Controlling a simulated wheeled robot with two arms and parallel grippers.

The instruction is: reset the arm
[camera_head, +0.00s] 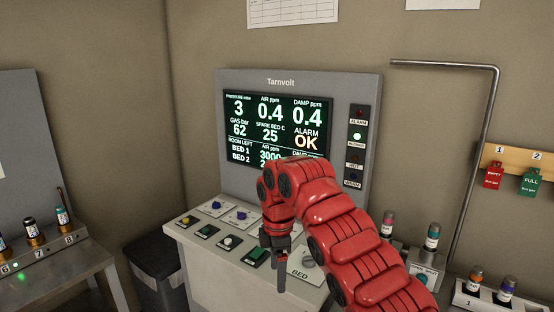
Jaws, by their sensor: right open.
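My right arm, red and segmented, comes in from the lower right and bends down over the console. My right gripper (279,278), dark, points down above the right part of the console's sloped panel and holds nothing that I can see. Its fingers are small and partly overlap in this view. The arm covers the lower right of the screen and part of the panel. My left arm and left gripper do not show.
The grey Tarnvolt console (230,82) has a lit screen (262,120) reading ALARM OK and a sloped button panel (212,262). A dark bin (155,262) stands left of it. Vials in holders stand at far left and lower right. Red (493,177) and green (530,183) tags hang at right.

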